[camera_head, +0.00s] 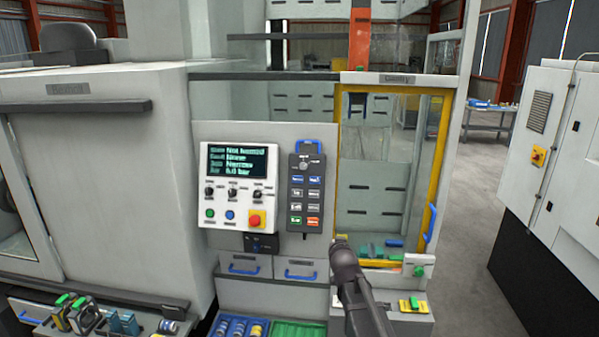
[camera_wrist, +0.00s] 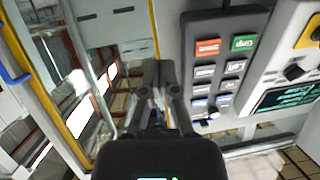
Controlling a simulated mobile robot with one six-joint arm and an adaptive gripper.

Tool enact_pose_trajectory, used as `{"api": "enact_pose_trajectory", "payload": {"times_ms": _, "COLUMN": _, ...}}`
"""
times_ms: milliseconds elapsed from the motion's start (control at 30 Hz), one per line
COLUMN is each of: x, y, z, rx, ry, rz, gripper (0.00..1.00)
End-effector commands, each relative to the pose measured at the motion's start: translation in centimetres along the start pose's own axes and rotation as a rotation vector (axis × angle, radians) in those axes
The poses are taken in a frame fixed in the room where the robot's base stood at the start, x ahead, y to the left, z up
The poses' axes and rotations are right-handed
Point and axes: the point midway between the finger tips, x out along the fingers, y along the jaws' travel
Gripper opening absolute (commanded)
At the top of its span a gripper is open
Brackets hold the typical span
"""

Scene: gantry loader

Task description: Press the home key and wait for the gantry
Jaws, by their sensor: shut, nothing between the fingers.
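A dark key pendant (camera_head: 307,190) hangs on the machine's front panel, with two columns of small keys. It also shows upside down in the wrist view (camera_wrist: 217,70), with an orange key (camera_wrist: 207,48) and a green key (camera_wrist: 243,42). The key labels are too blurred to tell which is the home key. My gripper (camera_head: 342,246) is shut and empty, below and right of the pendant. In the wrist view the fingers (camera_wrist: 158,75) are beside the pendant, apart from its keys. An orange gantry column (camera_head: 360,38) stands above the yellow-framed door.
Left of the pendant is a control panel with a screen (camera_head: 238,160), knobs and a red emergency stop (camera_head: 256,219). The yellow-framed door (camera_head: 338,170) has a blue handle (camera_head: 431,222). A green-buttoned box (camera_head: 419,270) and a yellow switch (camera_head: 413,305) sit lower right.

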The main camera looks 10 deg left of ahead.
Motion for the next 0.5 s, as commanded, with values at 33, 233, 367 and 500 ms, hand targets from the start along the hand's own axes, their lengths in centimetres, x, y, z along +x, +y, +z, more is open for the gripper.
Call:
{"api": "enact_pose_trajectory", "payload": {"times_ms": 33, "x": 0.6, "y": -1.6, "z": -2.6, "rx": 0.002, "ry": 0.058, "rz": -0.031, "gripper": 0.00}}
{"api": "enact_pose_trajectory", "payload": {"times_ms": 233, "x": 1.4, "y": -7.4, "z": -9.8, "rx": 0.021, "ry": 0.297, "rz": -0.174, "gripper": 0.00}}
{"api": "enact_pose_trajectory", "payload": {"times_ms": 367, "x": 1.1, "y": -10.9, "z": -13.7, "rx": 0.036, "ry": 0.433, "rz": -0.266, "gripper": 0.00}}
{"api": "enact_pose_trajectory", "payload": {"times_ms": 500, "x": 0.5, "y": -13.8, "z": -16.4, "rx": 0.047, "ry": 0.534, "rz": -0.355, "gripper": 0.00}}
